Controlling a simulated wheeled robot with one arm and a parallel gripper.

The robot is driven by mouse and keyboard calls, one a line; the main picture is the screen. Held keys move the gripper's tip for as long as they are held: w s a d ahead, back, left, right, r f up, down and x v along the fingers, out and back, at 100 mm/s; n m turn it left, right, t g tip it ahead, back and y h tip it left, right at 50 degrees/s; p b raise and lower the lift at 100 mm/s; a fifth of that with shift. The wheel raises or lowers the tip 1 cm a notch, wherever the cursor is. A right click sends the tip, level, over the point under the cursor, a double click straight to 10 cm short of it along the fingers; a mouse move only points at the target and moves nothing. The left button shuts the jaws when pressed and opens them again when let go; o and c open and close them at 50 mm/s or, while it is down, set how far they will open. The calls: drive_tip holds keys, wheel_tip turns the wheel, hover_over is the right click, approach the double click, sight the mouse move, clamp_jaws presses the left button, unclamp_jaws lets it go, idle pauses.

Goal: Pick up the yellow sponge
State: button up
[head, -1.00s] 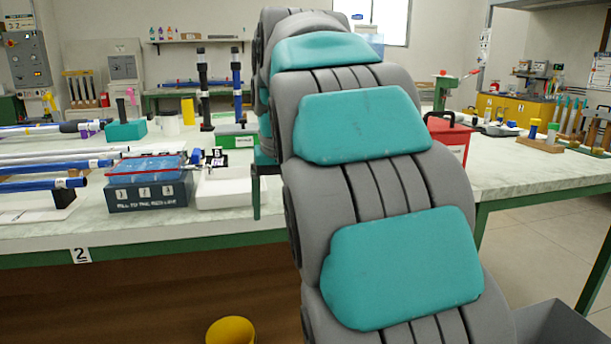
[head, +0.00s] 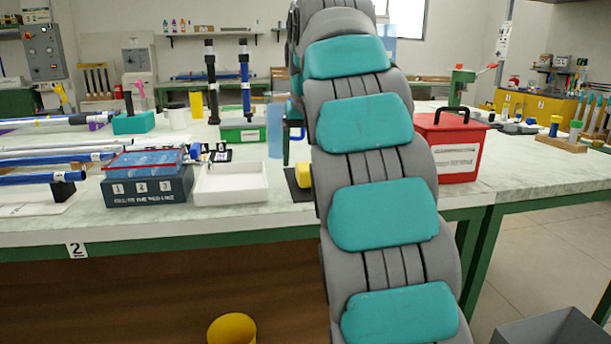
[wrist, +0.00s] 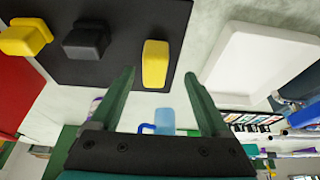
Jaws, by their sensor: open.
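The yellow sponge (wrist: 155,64) is a small rounded block on a black mat (wrist: 120,68) in the wrist view. It appears just beyond and between the fingertips of my gripper (wrist: 160,76), which is open with nothing held. A gap shows on each side of the sponge. In the head view a yellow block (head: 303,176), which looks like the sponge, shows at the left edge of my arm. My arm hides most of the mat there.
A black block (wrist: 86,41) and another yellow piece (wrist: 25,38) share the mat. A white tray (head: 231,183) stands beside it, with a numbered box (head: 147,187) further left. A red box (head: 447,150) stands right of my arm. A translucent blue item (head: 275,130) is behind.

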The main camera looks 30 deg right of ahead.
sight(305, 166)
drive_tip(key=w+f, duration=0.1)
drive_tip(key=w+d+f, duration=0.1)
drive_tip(key=f, duration=0.1)
drive_tip(key=shift+d+f, duration=0.15)
drive_tip(key=shift+d, duration=0.05)
drive_tip(key=shift+w+f, duration=0.2)
drive_tip(key=shift+f, duration=0.3)
clamp_jaws()
